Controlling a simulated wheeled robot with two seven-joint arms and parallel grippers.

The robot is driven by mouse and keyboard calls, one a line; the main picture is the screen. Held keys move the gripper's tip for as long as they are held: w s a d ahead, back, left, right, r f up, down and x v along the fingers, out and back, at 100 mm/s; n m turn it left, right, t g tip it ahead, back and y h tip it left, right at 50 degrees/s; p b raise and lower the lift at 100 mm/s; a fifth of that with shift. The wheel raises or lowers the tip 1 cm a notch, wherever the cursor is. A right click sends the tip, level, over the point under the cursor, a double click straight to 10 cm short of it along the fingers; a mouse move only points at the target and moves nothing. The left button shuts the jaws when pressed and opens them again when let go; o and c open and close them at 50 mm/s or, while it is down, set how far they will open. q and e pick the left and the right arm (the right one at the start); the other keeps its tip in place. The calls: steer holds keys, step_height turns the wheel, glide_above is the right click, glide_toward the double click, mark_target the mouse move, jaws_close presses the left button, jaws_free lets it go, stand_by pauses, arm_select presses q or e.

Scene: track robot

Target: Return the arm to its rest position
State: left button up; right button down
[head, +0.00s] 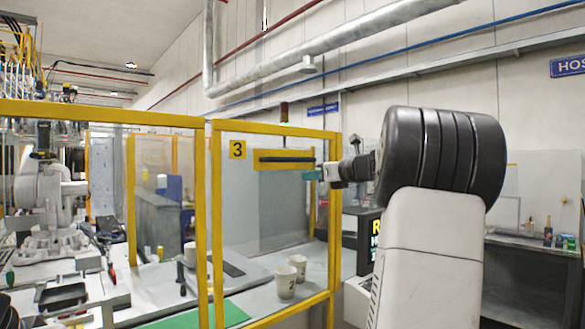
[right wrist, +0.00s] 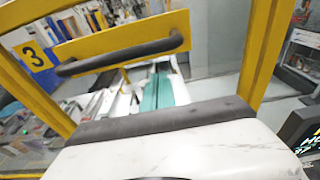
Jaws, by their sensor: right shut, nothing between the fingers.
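My right arm rises at the right of the head view, with its pale link and dark, ribbed wrist. My right gripper (head: 314,174) points left and is shut and empty. Its teal fingers also show together in the right wrist view (right wrist: 158,92). The dark bar handle (head: 287,159) on a yellow plate is just left of the gripper in the head view. In the right wrist view the handle (right wrist: 120,57) lies above and left of the fingers, with nothing gripped. My left gripper is not in view.
A yellow-framed clear panel (head: 211,230) with a number 3 sign (head: 237,150) stands close ahead. Behind it are pale cups (head: 286,282) on a bench and a white robot arm (head: 45,200). A grey workbench (head: 530,243) stands at the right.

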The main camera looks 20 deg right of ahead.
steer(key=f+v, duration=0.1)
steer(key=v, duration=0.9)
steer(key=s+a+f+n+g, duration=0.3)
steer(key=s+a+f+n, duration=0.3)
steer(key=a, duration=0.4)
steer(key=s+a+f+n+g, duration=0.3)
steer(key=a+f+n, duration=0.3)
steer(key=a+n, duration=0.25)
steer(key=s+a+f+n+g+h, duration=0.1)
steer(key=s+a+f+n, duration=0.2)
steer(key=s+f+n, duration=0.4)
steer(key=s+a+f+n+g+h, duration=0.2)
steer(key=s+f+n, duration=0.5)
steer(key=n, duration=0.4)
steer(key=shift+a+f, duration=0.25)
steer(key=shift+a, duration=0.6)
steer(key=shift+s+d, duration=0.15)
